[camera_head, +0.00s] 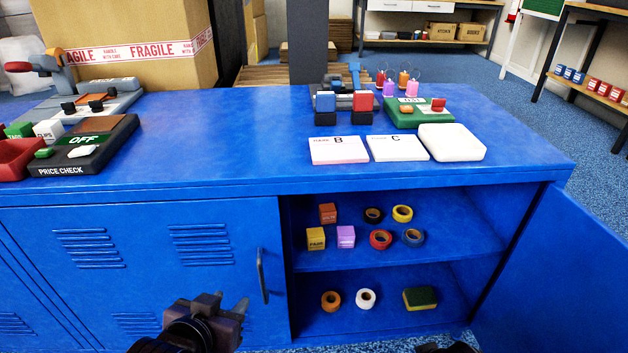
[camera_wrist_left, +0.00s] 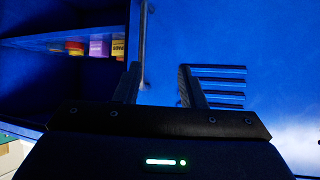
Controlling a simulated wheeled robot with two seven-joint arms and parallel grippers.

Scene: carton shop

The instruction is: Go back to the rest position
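My left gripper (camera_head: 228,303) is in front of the blue cabinet's closed door, low and left of its dark vertical handle (camera_head: 262,276). In the left wrist view the two fingers (camera_wrist_left: 158,84) stand apart with nothing between them, so it is open and empty. The handle (camera_wrist_left: 143,45) shows just beyond the left finger there, and I see no grip on it. Only a dark sliver, perhaps of my right arm, shows at the bottom edge of the head view; no right fingers are visible.
The cabinet's right door (camera_head: 560,275) stands open, sticking out toward me. Its shelves hold tape rolls (camera_head: 381,240), small boxes (camera_head: 316,238) and a sponge (camera_head: 420,298). The blue top (camera_head: 230,130) carries a price-check device (camera_head: 84,147), cards and a white block (camera_head: 452,142); its middle is clear.

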